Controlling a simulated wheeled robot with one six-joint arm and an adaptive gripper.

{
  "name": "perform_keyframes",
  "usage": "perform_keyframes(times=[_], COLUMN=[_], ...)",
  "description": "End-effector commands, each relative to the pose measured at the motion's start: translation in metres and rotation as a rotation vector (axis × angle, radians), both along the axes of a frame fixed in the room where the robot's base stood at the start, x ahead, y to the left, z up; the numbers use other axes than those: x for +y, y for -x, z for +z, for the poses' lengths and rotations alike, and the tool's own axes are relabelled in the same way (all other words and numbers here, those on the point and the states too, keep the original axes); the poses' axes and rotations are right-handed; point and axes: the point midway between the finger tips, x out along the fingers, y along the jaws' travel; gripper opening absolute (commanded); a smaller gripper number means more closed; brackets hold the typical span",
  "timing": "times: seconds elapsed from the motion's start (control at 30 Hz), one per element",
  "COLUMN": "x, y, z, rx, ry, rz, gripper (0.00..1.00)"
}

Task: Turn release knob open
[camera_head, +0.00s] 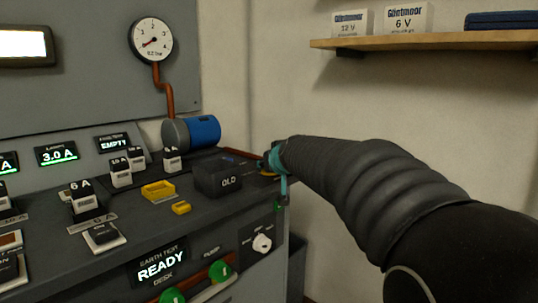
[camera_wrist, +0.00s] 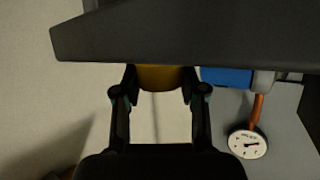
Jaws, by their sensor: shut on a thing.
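My gripper (camera_head: 277,162) is at the far right end of the bench, with teal parts showing at its fingers. In the wrist view my gripper (camera_wrist: 158,92) has one finger on each side of a yellow rounded piece, which I take to be the release knob (camera_wrist: 160,78). It is shut on this knob. A dark slab hides the knob's upper part in the wrist view. In the head view only a thin yellow edge of the knob (camera_head: 268,174) shows beneath the gripper. Its turned angle cannot be told.
A black box marked OLD (camera_head: 218,178) and a blue cylinder (camera_head: 204,131) stand left of the gripper. A pressure gauge (camera_head: 151,39) hangs above. A white selector (camera_head: 262,243) and green knobs (camera_head: 219,271) sit on the bench front. A wooden shelf (camera_head: 430,40) juts from the wall.

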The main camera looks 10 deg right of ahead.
Motion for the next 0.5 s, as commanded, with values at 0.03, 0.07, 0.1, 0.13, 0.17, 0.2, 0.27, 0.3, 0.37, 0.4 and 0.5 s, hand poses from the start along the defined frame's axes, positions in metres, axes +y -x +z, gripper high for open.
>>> perform_keyframes(times=[0.03,0.07,0.1,0.13,0.17,0.2,0.27,0.3,0.37,0.4,0.5], x=[-0.0017,-0.0019,-0.0017,-0.0016,-0.0015,-0.0012,-0.0008,-0.0004,0.0000,0.0002,0.0008], y=[0.0002,0.0002,0.0003,0.0003,0.0003,0.0003,0.0005,0.0005,0.0006,0.0005,0.0005], z=[-0.0020,-0.0023,-0.0028,-0.0028,-0.0028,-0.0030,-0.0037,-0.0039,-0.0040,-0.0040,-0.0041], rx=[0.011,0.010,0.009,0.008,0.006,0.004,0.003,0.002,0.000,-0.001,-0.002], ry=[0.004,0.003,0.003,0.003,0.003,0.002,0.003,0.002,0.002,0.002,0.000], rz=[-0.012,-0.017,-0.024,-0.028,-0.031,-0.035,-0.039,-0.042,-0.043,-0.044,-0.044], gripper=[0.06,0.06,0.06,0.06,0.06,0.06,0.06,0.07,0.07,0.06,0.06])
